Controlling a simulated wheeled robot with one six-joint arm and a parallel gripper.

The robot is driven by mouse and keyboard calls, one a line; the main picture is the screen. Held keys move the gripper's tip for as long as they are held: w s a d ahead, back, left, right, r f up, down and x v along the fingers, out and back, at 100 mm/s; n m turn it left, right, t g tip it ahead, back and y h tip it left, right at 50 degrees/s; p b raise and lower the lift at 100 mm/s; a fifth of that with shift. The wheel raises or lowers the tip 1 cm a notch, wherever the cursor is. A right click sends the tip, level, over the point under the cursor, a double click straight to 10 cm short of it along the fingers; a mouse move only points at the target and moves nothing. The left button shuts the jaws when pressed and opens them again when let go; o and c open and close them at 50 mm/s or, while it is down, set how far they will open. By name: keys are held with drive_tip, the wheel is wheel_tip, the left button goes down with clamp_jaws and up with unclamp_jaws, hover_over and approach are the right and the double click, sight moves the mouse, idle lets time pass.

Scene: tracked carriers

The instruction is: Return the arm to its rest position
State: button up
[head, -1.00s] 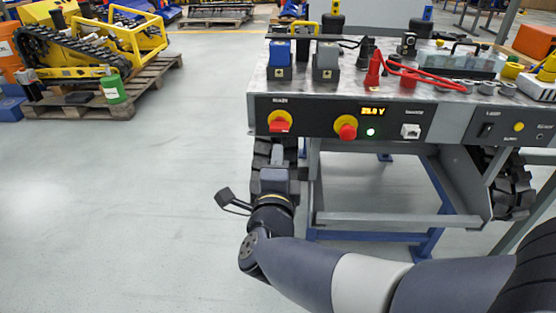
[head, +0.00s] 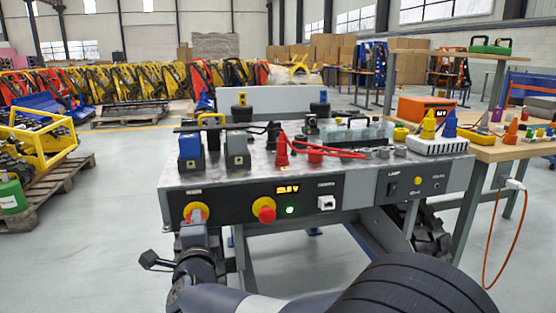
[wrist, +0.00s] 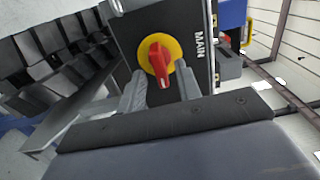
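My gripper (head: 192,232) is at the left front of the tracked carrier's panel, just in front of the red-on-yellow rotary switch (head: 196,211). In the wrist view, my gripper's two fingers (wrist: 160,73) are apart, with nothing held between them. The red handle of the switch (wrist: 160,62), beside the label MAIN, shows beyond and between the fingertips. I cannot tell whether the fingers touch it. The arm stretches forward from the bottom right in the head view.
The carrier's panel (head: 345,210) has a lit display, a green light and a red button (head: 264,209). Blue (head: 190,148) and grey connectors and a red cable (head: 318,151) are on its top. A wooden bench (head: 520,146) stands right. Floor on the left is clear up to a pallet (head: 45,196).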

idle(0.3)
drive_tip(key=p+v, duration=0.3)
drive_tip(key=v, duration=0.7)
drive_tip(key=w+a+n+p, duration=0.2)
drive_tip(key=w+n+p, duration=0.2)
drive_tip(key=w+n, duration=0.4)
drive_tip(key=shift+w+a+r+n, duration=0.15)
drive_tip(key=shift+w+r+n, duration=0.2)
drive_tip(key=shift+w, duration=0.5)
drive_tip(key=shift+f, duration=0.1)
